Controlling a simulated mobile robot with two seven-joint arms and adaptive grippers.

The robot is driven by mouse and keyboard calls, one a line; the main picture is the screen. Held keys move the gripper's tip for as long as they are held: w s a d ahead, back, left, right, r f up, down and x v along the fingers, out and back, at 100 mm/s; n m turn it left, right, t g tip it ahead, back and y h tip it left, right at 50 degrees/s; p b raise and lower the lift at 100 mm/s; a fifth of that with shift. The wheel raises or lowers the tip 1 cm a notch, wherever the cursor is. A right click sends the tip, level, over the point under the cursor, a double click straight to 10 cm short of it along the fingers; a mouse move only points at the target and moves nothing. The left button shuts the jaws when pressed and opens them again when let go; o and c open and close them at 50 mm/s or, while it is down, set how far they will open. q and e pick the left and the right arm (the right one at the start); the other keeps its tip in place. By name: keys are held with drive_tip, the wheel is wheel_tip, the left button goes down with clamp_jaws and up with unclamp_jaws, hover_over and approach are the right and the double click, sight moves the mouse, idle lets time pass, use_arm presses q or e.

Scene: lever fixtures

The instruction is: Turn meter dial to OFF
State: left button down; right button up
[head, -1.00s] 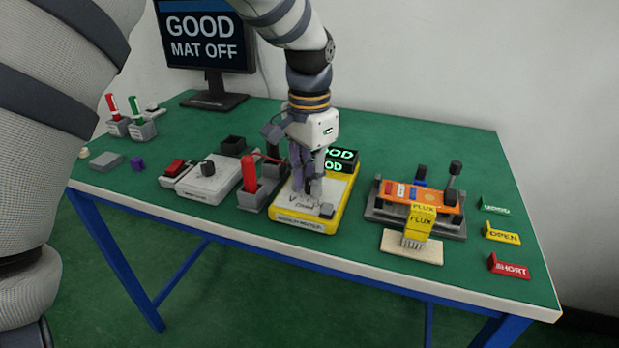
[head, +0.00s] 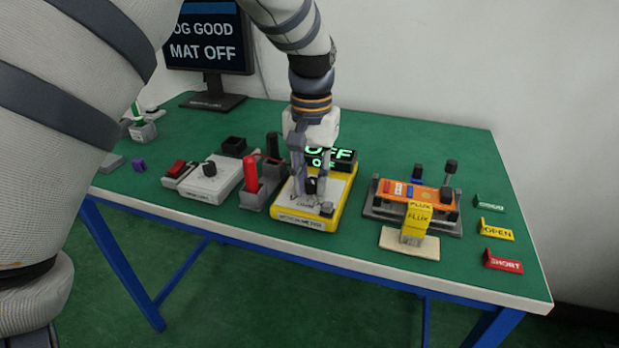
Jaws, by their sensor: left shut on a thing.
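The yellow-edged meter (head: 305,224) sits on the green table with a white face and a black display (head: 345,160) at its back. The display reads "OFF" in green on both lines, partly covered by my gripper. My left gripper (head: 313,192) comes down from above and is shut on the small dark meter dial (head: 312,186). The fingers hide most of the dial and part of the printed face, so its pointer cannot be read. My right gripper is not in view.
Left of the meter stand a red and a black probe holder (head: 253,188) and a white box with a knob (head: 207,184). Right are an orange board fixture (head: 415,197), a yellow flux brush (head: 414,222) and several coloured tags (head: 502,260). A monitor (head: 206,40) stands behind.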

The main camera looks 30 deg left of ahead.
sight(312, 182)
use_arm(q)
drive_tip(key=shift+n, duration=1.2)
drive_tip(key=c, duration=1.4)
unclamp_jaws()
drive_tip(key=shift+c, duration=0.2)
wheel_tip(312, 182, up, 12)
